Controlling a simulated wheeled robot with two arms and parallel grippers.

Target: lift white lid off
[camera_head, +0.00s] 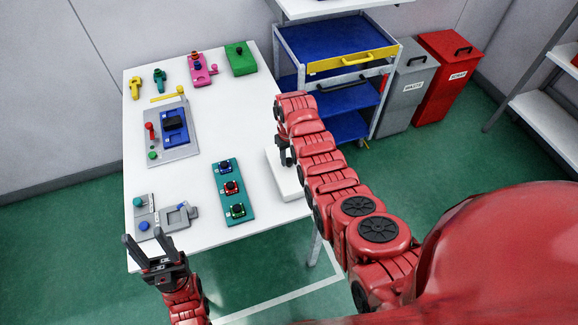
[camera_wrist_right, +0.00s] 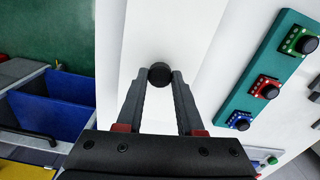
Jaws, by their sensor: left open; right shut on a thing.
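The white lid (camera_head: 287,182) is a flat white block at the right edge of the white table, partly hidden behind my right arm. In the right wrist view the white lid (camera_wrist_right: 150,40) has a round black knob (camera_wrist_right: 159,73). My right gripper (camera_wrist_right: 160,82) is shut on this knob, with a fingertip on each side. In the head view my right gripper (camera_head: 284,152) points down over the lid. I cannot tell whether the lid is resting or raised. My left gripper (camera_head: 148,246) is open and empty at the table's front left corner.
A teal board (camera_head: 232,211) with several knobbed pieces lies left of the lid. A grey fixture with a blue block (camera_head: 175,127), a green box (camera_head: 241,58) and a grey plate (camera_head: 160,217) are also on the table. A blue-shelved cart (camera_head: 330,40) stands behind.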

